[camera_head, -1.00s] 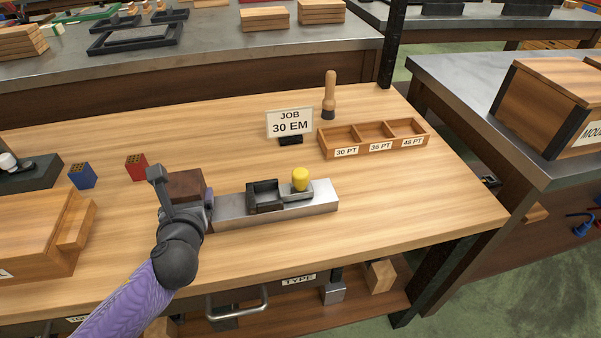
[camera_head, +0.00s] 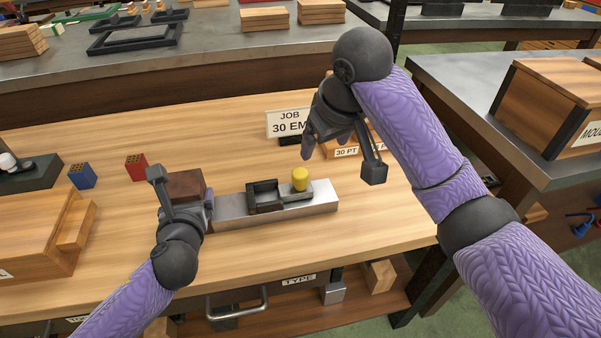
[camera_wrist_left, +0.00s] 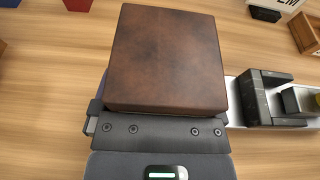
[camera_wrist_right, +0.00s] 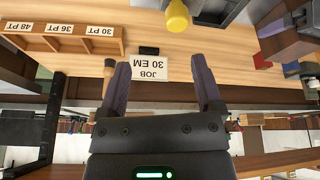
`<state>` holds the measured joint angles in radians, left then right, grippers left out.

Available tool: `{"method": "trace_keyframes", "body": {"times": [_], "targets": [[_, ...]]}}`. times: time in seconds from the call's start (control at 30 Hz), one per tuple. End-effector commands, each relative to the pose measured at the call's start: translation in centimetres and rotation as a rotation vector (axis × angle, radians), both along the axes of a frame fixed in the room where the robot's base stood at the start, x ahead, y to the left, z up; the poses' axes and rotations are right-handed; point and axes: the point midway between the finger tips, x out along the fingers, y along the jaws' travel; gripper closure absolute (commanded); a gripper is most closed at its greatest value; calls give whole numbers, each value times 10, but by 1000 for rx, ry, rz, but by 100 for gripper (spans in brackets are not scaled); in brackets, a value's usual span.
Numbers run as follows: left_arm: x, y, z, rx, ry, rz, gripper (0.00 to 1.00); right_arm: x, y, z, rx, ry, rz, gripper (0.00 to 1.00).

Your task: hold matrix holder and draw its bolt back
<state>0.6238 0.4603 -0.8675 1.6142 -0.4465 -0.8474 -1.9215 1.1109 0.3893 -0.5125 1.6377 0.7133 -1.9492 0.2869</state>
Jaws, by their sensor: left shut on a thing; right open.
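The matrix holder is a grey metal bar (camera_head: 235,213) with a dark square frame (camera_head: 264,194) and a yellow-knobbed bolt (camera_head: 300,179) on top. A dark brown block (camera_head: 183,184) stands at its left end. My left gripper (camera_head: 197,203) is shut on this block, which fills much of the left wrist view (camera_wrist_left: 168,60). My right gripper (camera_head: 325,147) is open and empty, above and behind the yellow knob, its fingers pointing down in the head view. In the right wrist view the knob (camera_wrist_right: 177,16) is at the top edge, beyond the fingertips.
A JOB 30 EM sign (camera_head: 289,122) stands behind the holder, beside a compartment tray (camera_head: 346,153) partly hidden by my right arm. Red (camera_head: 136,167) and blue (camera_head: 82,176) blocks and a wooden case (camera_head: 35,235) lie left. The bench in front of the holder is clear.

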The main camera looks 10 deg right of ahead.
Motion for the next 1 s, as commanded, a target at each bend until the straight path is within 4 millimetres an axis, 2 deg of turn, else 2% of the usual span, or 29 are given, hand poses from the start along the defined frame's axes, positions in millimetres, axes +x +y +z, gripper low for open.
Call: {"method": "trace_keyframes", "body": {"times": [0.03,0.1,0.23,0.5,0.63,0.8,1.0], "targets": [[0,0,0,-1,1,0,70,-2,12,5,24,-5,-7,16],[0,0,0,-1,1,0,70,-4,21,8,44,-8,-20,16],[0,0,0,-1,1,0,70,1,26,-4,57,-9,-22,16],[0,0,0,-1,1,0,70,25,29,-70,45,3,-27,16],[0,0,0,-1,1,0,70,34,31,-91,44,1,-28,16],[0,0,0,-1,1,0,70,39,32,-102,43,-3,-26,16],[0,0,0,-1,1,0,70,40,32,-103,44,-4,-26,16]]}}
